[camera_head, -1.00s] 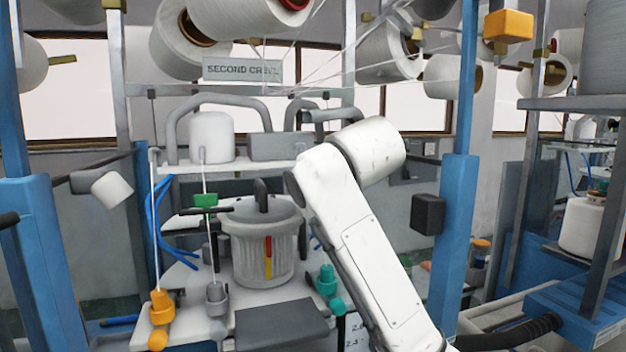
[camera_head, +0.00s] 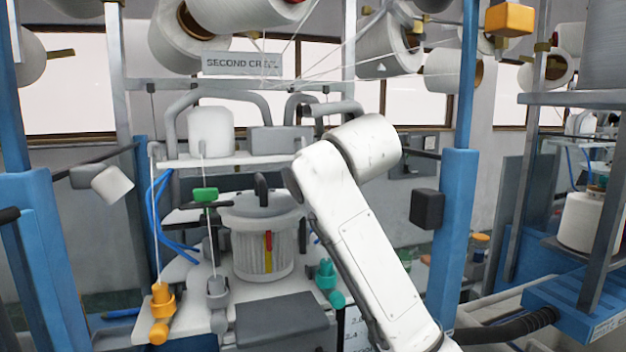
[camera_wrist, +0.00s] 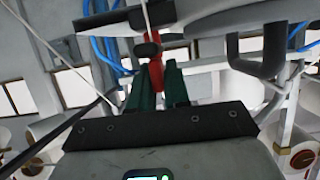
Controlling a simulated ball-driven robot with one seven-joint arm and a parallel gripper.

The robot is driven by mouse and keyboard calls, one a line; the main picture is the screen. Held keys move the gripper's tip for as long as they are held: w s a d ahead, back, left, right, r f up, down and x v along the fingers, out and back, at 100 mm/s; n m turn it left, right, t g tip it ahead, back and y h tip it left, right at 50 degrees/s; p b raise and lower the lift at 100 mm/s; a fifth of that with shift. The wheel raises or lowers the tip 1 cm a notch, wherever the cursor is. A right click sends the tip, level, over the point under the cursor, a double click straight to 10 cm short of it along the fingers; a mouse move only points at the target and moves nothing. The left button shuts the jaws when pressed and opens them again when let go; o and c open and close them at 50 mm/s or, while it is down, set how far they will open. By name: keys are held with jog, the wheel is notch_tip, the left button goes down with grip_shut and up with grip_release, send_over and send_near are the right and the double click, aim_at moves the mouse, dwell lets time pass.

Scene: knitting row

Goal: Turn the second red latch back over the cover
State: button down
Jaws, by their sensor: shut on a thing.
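In the wrist view my gripper (camera_wrist: 158,64) has its two dark green fingers closed on a red latch (camera_wrist: 156,74). The latch stands upright between the fingertips, below a pale grey curved surface (camera_wrist: 215,20) that may be the cover's underside or edge. In the head view a round grey cover (camera_head: 240,207) with a dark upright handle sits on a ribbed white canister (camera_head: 250,258). A red and yellow strip (camera_head: 268,245) shows on the canister's front. My gripper and the held latch are hidden behind my white arm in the head view.
Orange (camera_head: 160,305), grey (camera_head: 217,300) and teal (camera_head: 328,275) fittings stand around the canister. Blue hoses (camera_head: 160,215) run behind. A blue post (camera_head: 455,235) stands right of my arm.

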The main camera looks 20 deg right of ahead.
jog(key=shift+a+m+h, duration=0.1)
jog(key=shift+m+h, duration=0.2)
jog(key=shift+h, duration=0.1)
jog(key=m+g+h+p, duration=0.1)
jog(key=m+h, duration=0.3)
jog(key=shift+h, duration=0.3)
jog(key=shift+m+g+h+p, duration=0.5)
jog(key=shift+m+g+h, duration=0.9)
jog(key=shift+m+h, duration=0.65)
jog(key=c, duration=1.2)
grip_release()
jog(key=b+v, duration=0.3)
jog(key=v, duration=0.7)
jog(key=shift+s+a+r, duration=0.15)
jog(key=shift+a+r, duration=0.05)
jog(key=shift+a, duration=0.05)
